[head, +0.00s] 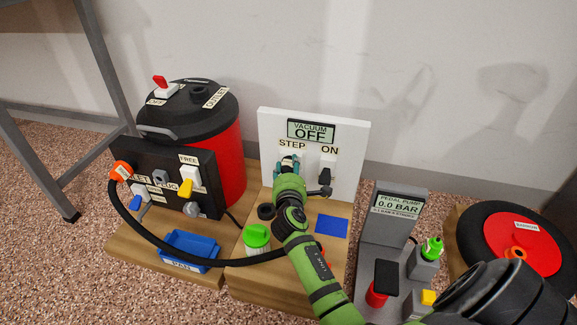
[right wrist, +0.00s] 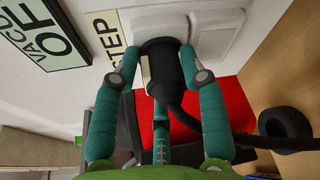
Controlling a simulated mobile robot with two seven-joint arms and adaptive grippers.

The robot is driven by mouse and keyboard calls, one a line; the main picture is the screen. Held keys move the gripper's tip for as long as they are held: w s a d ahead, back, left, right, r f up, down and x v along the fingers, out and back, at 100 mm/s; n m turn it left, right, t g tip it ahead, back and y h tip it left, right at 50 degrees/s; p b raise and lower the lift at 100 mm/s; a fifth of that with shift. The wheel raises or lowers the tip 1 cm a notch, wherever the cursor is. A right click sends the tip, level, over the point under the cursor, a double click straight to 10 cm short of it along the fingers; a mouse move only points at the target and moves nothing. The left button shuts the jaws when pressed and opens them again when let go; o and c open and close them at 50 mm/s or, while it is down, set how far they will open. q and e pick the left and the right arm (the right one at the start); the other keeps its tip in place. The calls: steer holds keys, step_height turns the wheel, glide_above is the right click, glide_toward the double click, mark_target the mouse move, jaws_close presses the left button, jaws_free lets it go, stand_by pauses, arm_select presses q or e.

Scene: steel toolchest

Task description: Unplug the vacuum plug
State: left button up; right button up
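A black vacuum plug (right wrist: 165,70) sits against a white socket plate beside the STEP label in the right wrist view. Its black cable bends away to the right. My right gripper (head: 289,162) is at the white vacuum panel (head: 351,130), just under the STEP label in the head view, and hides most of the plug there. In the right wrist view its teal fingertips (right wrist: 158,62) flank the plug on both sides, with a third finger below. I cannot tell whether they press on it. The panel display (head: 312,131) reads OFF. My left gripper is not in view.
A black switch (head: 327,168) sits under ON, close right of the gripper. A red vacuum drum (head: 230,165) with a black hose (head: 165,234) stands left. A blue bin (head: 188,251), a green-capped bottle (head: 256,238) and a pedal pump (head: 396,218) stand nearby.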

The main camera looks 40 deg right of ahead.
steer(key=shift+s+a+f, duration=0.15)
steer(key=shift+a+f, duration=0.1)
steer(key=shift+f, duration=0.05)
steer(key=shift+s+a+f, duration=0.1)
steer(key=shift+s+a, duration=0.3)
steer(key=shift+a, duration=0.05)
stand_by(0.5)
steer(key=shift+a+p+v, duration=0.2)
steer(key=shift+p+v, duration=0.2)
steer(key=shift+v, duration=0.65)
steer(key=shift+w, duration=0.2)
